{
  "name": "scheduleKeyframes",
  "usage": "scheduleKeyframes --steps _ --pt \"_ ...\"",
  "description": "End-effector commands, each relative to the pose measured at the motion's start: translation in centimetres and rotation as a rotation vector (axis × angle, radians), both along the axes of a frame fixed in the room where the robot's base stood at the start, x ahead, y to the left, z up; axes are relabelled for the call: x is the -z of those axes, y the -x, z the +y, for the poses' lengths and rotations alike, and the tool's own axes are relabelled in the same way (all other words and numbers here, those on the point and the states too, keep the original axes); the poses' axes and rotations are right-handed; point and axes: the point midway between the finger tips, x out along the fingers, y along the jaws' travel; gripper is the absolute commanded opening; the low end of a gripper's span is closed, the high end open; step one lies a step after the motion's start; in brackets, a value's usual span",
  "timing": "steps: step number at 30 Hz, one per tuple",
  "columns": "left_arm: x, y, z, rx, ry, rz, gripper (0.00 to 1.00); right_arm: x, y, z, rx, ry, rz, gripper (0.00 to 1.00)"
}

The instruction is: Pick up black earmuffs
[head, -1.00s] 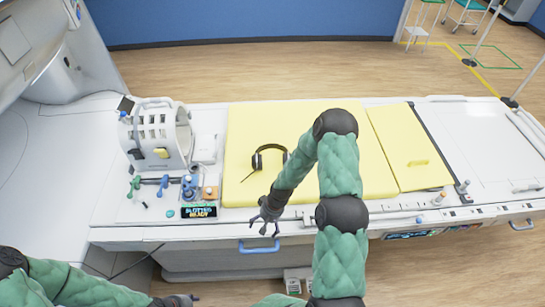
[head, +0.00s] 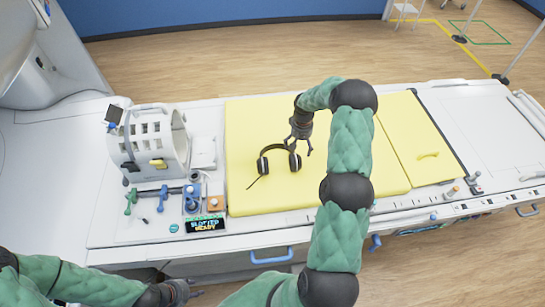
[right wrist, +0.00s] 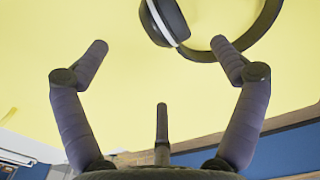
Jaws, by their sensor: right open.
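The black earmuffs (head: 277,158) lie on the yellow pad (head: 245,125) of the scanner bed, with a thin stalk pointing down-left. In the right wrist view one ear cup (right wrist: 165,20) with a white ring and part of the band show at the top. My right gripper (head: 301,147) is open and empty, just above and beside the right ear cup. In the right wrist view its fingers (right wrist: 160,55) are spread, with the cup beyond and between their tips. I cannot tell whether a finger touches the band. My left gripper (head: 190,292) is at the bottom left, away from the earmuffs; its fingers are too small to read.
A white head coil (head: 148,140) stands left of the pad. A panel with coloured knobs (head: 193,198) and a lit display (head: 205,224) is in front of it. A blue handle (head: 271,254) sits on the bed's front edge. The pad around the earmuffs is clear.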

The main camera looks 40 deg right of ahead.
Motion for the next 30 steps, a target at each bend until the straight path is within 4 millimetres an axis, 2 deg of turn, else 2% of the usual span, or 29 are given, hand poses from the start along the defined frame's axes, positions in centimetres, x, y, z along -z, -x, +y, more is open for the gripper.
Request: scheduleKeyframes --steps 9,17,27,30 --pt "-0.8 0.1 0.0 0.001 0.0 0.002 0.4 4.4 0.1 0.1 -0.001 -0.001 0.003 0.95" --pt "-1.2 0.1 0.0 0.0 0.0 0.001 0.4 5.9 0.0 0.2 -0.002 -0.003 0.003 0.95" --pt "-2.6 0.0 0.0 0.0 0.0 0.001 0.4 9.6 -0.1 0.4 -0.002 -0.002 0.002 0.95" --pt "-2.7 0.0 0.0 0.0 0.0 0.001 0.4 10.2 -0.1 0.4 -0.002 -0.002 0.001 0.95"
